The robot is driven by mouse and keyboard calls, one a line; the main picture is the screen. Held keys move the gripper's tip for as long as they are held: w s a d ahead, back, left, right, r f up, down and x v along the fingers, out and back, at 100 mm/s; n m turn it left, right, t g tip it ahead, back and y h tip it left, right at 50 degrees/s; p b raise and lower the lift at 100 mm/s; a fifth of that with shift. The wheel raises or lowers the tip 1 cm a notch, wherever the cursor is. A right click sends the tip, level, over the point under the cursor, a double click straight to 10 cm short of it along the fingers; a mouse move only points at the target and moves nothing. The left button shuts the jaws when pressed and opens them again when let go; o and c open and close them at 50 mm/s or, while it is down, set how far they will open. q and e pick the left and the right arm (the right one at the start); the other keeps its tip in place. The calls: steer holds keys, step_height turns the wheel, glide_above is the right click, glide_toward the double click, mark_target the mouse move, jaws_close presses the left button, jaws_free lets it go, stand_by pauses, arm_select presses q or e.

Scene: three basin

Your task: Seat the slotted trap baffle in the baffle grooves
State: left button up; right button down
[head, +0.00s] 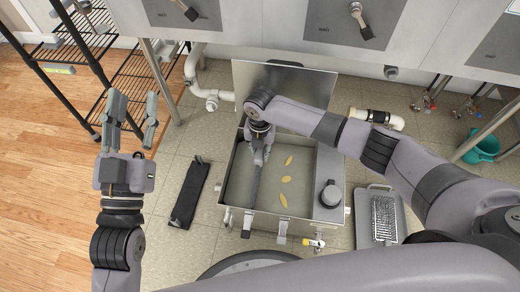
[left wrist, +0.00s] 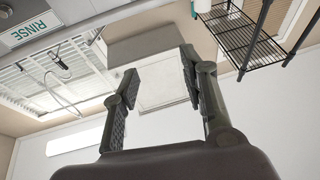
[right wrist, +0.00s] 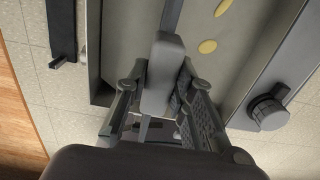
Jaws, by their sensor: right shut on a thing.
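The slotted trap baffle (head: 254,188) appears nearly edge-on as a narrow grey strip inside the left part of the open metal trap (head: 232,178). My right gripper (head: 262,142) reaches into the trap from above. In the right wrist view, my right gripper (right wrist: 160,100) is shut on the baffle's grey block-shaped top (right wrist: 164,72), with a thin strip running away from it. The baffle's slots and the grooves cannot be made out, so I cannot tell whether it is seated. My left gripper (head: 137,115) is open and empty, raised left of the trap; its fingers show apart in the left wrist view (left wrist: 160,85).
The raised lid (head: 285,85) stands behind. A black bar (head: 189,193) lies left on the floor; a grey tray with a grate (head: 365,226) lies right. A wire rack (head: 135,75) stands left.

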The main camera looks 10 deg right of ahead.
arm_select(q)
steer(key=s+r+t+h+b, duration=0.1)
steer(key=s+r+t, duration=0.2)
steer(key=r+t, duration=0.1)
steer(key=shift+s+r+h, duration=0.3)
steer(key=shift+r, duration=0.45)
arm_select(e)
steer(key=shift+f, duration=1.15)
arm_select(q)
steer(key=shift+a+f, duration=0.1)
steer(key=shift+f, duration=0.1)
steer(key=shift+w+f+g+y, duration=0.5)
steer(key=shift+w+f+g, duration=0.2)
steer(key=shift+f, duration=0.15)
steer(key=shift+r, duration=0.15)
